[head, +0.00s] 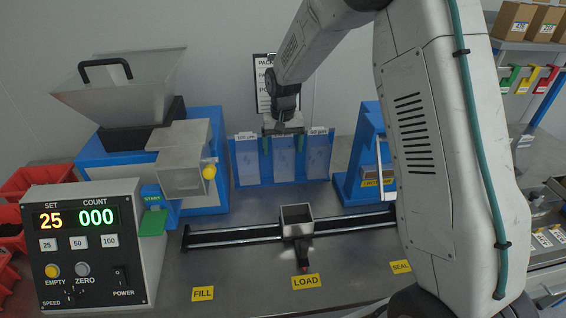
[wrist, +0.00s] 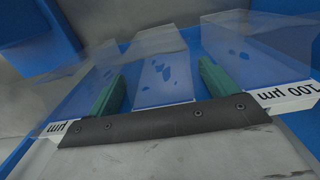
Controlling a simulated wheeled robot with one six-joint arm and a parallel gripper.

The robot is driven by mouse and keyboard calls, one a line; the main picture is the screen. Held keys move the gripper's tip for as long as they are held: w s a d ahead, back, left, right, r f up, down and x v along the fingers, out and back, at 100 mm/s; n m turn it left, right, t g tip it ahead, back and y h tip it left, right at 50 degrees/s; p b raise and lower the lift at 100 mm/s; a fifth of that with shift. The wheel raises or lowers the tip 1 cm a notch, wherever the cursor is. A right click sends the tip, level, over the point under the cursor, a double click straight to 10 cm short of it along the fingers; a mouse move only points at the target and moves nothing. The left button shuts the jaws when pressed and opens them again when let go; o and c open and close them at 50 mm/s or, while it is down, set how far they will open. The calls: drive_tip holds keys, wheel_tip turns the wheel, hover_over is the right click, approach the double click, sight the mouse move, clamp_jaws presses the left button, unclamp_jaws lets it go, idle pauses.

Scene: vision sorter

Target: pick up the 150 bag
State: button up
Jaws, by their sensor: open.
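A blue rack (head: 256,184) holds three clear bags side by side. The left bag (head: 247,163) is labelled 100 µm; the right bag (head: 317,158) has a label I cannot read fully. The middle bag (head: 284,165) has its label hidden behind my gripper (head: 283,146), so I cannot confirm which is 150. My gripper is open, pointing at the rack near the middle bag's top. In the wrist view, its green fingers (wrist: 160,80) stand on either side of the middle bag (wrist: 158,62), apart from each other. Contact with the bag cannot be told.
A rail with a small metal cup (head: 296,213) runs in front of the rack. A blue hopper machine (head: 120,155) and counter box (head: 90,240) stand at left, a blue sealer (head: 345,185) at right. Bare bench (head: 240,268) lies in front.

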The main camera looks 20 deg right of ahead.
drive_tip(key=shift+f, duration=0.25)
drive_tip(key=c, duration=1.6)
drive_tip(key=shift+r, duration=0.1)
drive_tip(key=shift+c, duration=0.2)
